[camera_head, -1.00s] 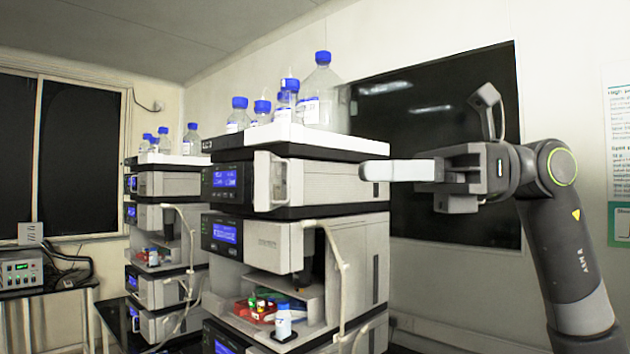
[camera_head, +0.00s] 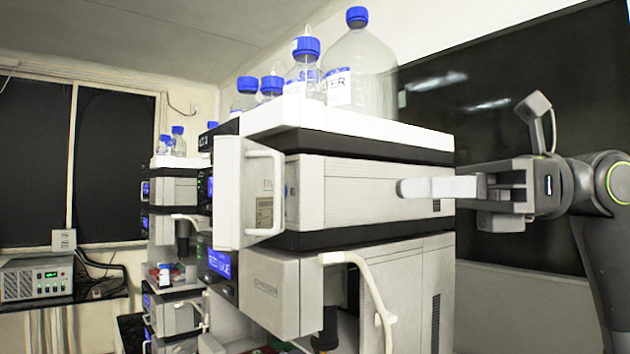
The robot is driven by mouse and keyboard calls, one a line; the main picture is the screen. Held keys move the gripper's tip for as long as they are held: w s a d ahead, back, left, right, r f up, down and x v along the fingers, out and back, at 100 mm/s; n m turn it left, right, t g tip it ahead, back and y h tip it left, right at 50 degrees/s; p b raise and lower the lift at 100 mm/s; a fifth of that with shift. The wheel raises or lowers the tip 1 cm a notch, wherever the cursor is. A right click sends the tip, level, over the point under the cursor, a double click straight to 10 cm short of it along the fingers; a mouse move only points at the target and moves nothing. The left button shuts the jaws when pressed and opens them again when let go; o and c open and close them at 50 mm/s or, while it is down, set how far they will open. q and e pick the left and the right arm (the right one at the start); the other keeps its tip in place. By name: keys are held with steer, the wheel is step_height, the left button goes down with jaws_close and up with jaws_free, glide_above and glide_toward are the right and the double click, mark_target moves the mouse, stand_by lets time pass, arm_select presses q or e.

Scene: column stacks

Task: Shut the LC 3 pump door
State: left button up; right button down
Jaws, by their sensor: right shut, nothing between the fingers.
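The pump door (camera_head: 229,192) is a pale panel with a white bar handle (camera_head: 265,190). It stands open at the front of the upper module (camera_head: 345,192) of the near stack, swung outward from the front face. The stack's label above it is only partly readable. My right gripper (camera_head: 405,188) comes in from the right with its fingers shut and empty. It is beside the upper module's long side face, right of the door and apart from it. I cannot tell if the fingers touch the module. My left gripper is not in view.
Bottles with blue caps (camera_head: 358,70) stand on the white top tray (camera_head: 330,122). A lower module (camera_head: 272,290) has a white tube (camera_head: 372,285) curving out beside it. A second stack (camera_head: 175,190) stands behind at left. A dark panel (camera_head: 480,120) hangs on the wall behind my arm.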

steer(key=p, duration=0.2)
glide_toward(279, 190)
steer(key=a+p, duration=0.2)
steer(key=a, duration=0.3)
steer(key=shift+w+a+p, duration=0.1)
steer(key=shift+a+p, duration=0.1)
steer(key=shift+p, duration=0.1)
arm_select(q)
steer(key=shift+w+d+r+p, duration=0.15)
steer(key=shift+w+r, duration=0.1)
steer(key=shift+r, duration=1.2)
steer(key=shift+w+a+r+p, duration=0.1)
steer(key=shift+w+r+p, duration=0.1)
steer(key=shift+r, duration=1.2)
arm_select(e)
steer(key=shift+w+a+f, duration=0.15)
steer(key=shift+a+f, duration=0.05)
steer(key=shift+a, duration=0.45)
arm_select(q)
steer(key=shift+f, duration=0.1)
